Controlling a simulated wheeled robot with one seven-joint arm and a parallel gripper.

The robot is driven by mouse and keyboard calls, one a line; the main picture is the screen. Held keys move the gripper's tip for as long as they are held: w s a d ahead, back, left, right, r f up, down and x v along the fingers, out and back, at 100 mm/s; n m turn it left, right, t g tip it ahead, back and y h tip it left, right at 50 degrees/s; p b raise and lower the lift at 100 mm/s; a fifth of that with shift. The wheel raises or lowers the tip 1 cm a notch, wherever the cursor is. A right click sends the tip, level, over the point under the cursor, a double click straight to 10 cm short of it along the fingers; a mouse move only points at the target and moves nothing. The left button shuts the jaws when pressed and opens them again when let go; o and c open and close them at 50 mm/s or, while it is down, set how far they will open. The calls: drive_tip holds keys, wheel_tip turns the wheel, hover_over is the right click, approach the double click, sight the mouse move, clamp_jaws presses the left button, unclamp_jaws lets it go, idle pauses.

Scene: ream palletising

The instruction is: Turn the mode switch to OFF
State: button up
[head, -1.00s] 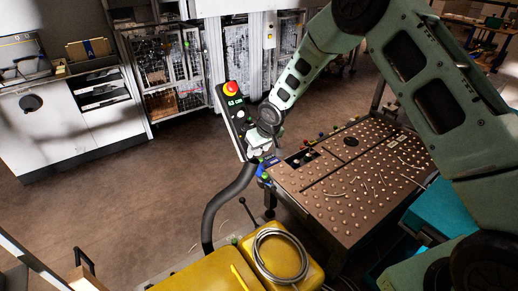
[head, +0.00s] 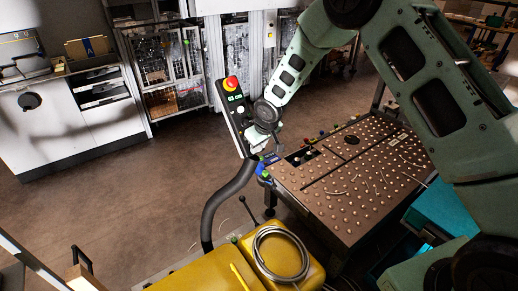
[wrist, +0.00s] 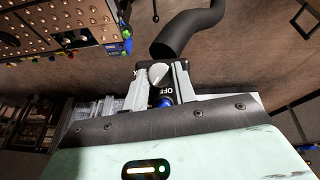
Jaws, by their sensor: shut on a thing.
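The control panel (head: 236,112) is a dark upright box on a bent black post, with a red mushroom button (head: 231,83) at its top. My gripper (head: 257,146) is at the panel's lower part. In the wrist view my gripper (wrist: 160,74) has its two grey fingers on either side of the pale round mode switch (wrist: 158,72), shut on it. Which way the knob points is hard to tell. A blue button (wrist: 165,101) sits close to it. In the head view my gripper hides the switch.
A ball-studded table (head: 350,185) stands right of the panel. The bent black post (head: 212,205) rises beside yellow covers (head: 190,272) with a coiled grey cable (head: 280,255). White cabinets (head: 70,115) stand behind. Open brown floor lies to the left.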

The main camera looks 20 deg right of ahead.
drive_tip(key=n+b, duration=0.1)
drive_tip(key=b, duration=0.1)
drive_tip(key=n+t+h+b, duration=0.1)
drive_tip(key=n+b, duration=0.1)
drive_tip(key=b, duration=0.1)
drive_tip(key=n+h+b, duration=0.1)
drive_tip(key=b, duration=0.2)
drive_tip(key=shift+s+a+f, duration=0.15)
drive_tip(key=shift+a+f, duration=0.1)
drive_tip(key=shift+f, duration=0.15)
drive_tip(key=n+t+b, duration=0.1)
drive_tip(key=b, duration=0.2)
drive_tip(key=shift+r+n+h, duration=0.2)
drive_tip(key=shift+n+h, duration=0.2)
drive_tip(key=shift+r, duration=0.1)
drive_tip(key=o, duration=1)
drive_tip(key=shift+s+r, duration=0.1)
drive_tip(key=v, duration=1.7)
drive_tip(key=shift+s+p, duration=0.2)
drive_tip(key=shift+p, duration=0.1)
